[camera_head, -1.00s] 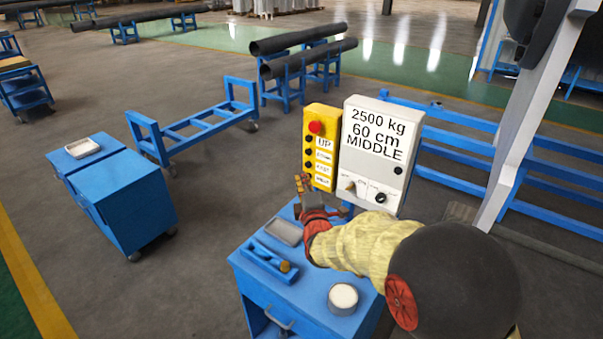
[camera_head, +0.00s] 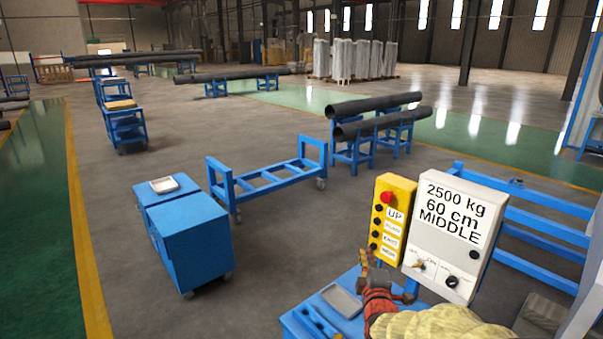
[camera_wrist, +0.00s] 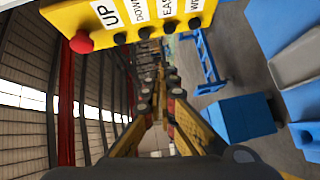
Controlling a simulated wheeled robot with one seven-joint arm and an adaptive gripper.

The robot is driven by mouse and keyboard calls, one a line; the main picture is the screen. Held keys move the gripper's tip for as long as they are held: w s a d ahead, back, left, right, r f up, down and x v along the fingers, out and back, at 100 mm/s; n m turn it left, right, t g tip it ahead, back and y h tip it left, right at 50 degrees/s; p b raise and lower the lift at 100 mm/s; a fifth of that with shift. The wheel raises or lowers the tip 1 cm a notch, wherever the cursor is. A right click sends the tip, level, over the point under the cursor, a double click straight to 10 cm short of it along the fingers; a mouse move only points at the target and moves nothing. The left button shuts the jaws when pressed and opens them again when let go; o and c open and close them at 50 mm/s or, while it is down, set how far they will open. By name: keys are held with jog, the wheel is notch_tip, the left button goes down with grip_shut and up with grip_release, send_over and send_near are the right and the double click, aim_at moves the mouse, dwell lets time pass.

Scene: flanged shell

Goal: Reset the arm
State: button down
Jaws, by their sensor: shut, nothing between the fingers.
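My arm (camera_head: 435,325) reaches in from the lower right of the head view, in a cream sleeve with red parts. My gripper (camera_head: 366,262) points up in front of the yellow button box (camera_head: 391,215), apart from it as far as I can tell. In the wrist view my gripper (camera_wrist: 160,75) shows its two fingers running together at the tips, with nothing between them. The yellow box (camera_wrist: 150,18) with its red button and black buttons lies across the top of that view. The white control panel (camera_head: 446,235) reads 2500 kg, 60 cm, MIDDLE.
A blue cart (camera_head: 300,325) with a grey tray (camera_head: 343,300) stands below my gripper. Blue cabinets (camera_head: 190,245) and a wheeled blue frame (camera_head: 268,182) stand to the left. Dark pipes (camera_head: 375,105) rest on blue stands behind. Blue rails (camera_head: 550,228) stand right. Open floor lies between.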

notch_tip(320, 180, down, 9)
jog(key=s+a+m+g+y, duration=0.1)
jog(key=s+m+g, duration=0.2)
jog(key=s+a+f+m+g+y, duration=0.15)
jog(key=s+f+m+g, duration=0.3)
jog(key=s, duration=0.45)
jog(key=s+a+r+m+g, duration=0.1)
jog(key=s+r+m+g, duration=0.25)
jog(key=s, duration=0.75)
jog(key=s+a+r+m+g, duration=0.25)
jog(key=s+r, duration=0.25)
jog(key=s, duration=0.6)
jog(key=s+r+m+t, duration=0.1)
jog(key=s+r+t, duration=0.1)
jog(key=s+r, duration=0.4)
notch_tip(320, 180, up, 3)
jog(key=shift+d+r, duration=0.1)
jog(key=shift+d, duration=0.25)
